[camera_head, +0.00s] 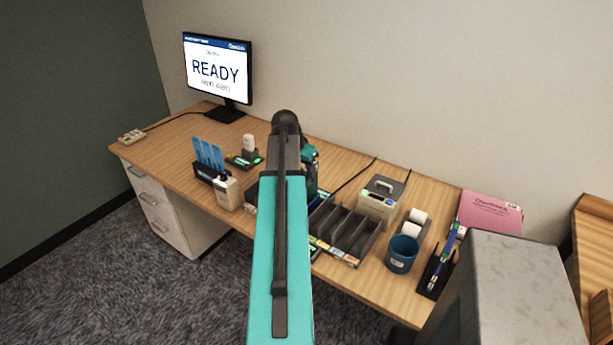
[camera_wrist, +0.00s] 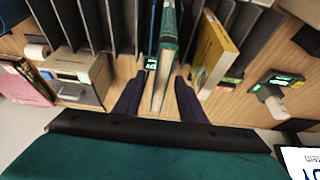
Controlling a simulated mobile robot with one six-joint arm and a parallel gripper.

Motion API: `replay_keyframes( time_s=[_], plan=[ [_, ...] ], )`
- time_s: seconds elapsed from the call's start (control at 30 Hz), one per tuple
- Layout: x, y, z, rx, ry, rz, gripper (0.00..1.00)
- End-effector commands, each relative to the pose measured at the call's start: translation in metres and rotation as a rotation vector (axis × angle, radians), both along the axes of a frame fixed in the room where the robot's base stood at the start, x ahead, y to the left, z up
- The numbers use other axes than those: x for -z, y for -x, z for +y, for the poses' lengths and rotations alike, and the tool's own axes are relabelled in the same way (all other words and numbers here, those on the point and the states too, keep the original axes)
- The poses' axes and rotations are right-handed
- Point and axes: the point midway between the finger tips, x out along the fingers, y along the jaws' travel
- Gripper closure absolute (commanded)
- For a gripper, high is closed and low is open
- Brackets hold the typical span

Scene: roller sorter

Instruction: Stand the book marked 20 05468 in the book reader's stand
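A teal-green book (camera_wrist: 167,32) stands upright in the wrist view, its near edge between the two dark fingers of my gripper (camera_wrist: 160,88). The fingers are apart, with a gap visible on each side of the book. A small label is at its left, but I cannot read a full number. A yellow book (camera_wrist: 213,52) leans just right of the right finger. In the head view my arm hides the fingers and these books. A beige device with a green display (camera_head: 378,203) stands behind the rack; it also shows in the wrist view (camera_wrist: 78,80). I cannot tell which device is the book reader's stand.
A dark slotted rack (camera_head: 346,232) sits beside my arm. A blue cup (camera_head: 402,253), paper rolls (camera_head: 415,222), a pen tray (camera_head: 437,271) and a pink book (camera_head: 488,212) are to its right. Blue cards in a holder (camera_head: 208,155) and a monitor (camera_head: 217,68) are left.

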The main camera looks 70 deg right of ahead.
Motion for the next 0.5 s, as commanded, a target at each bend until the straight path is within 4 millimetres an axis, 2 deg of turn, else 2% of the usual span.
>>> replay_keyframes(
  time_s=[0.5],
  plan=[
    [-0.052, -0.006, 0.022, 0.000, 0.003, -0.001, 0.63]
  ],
)
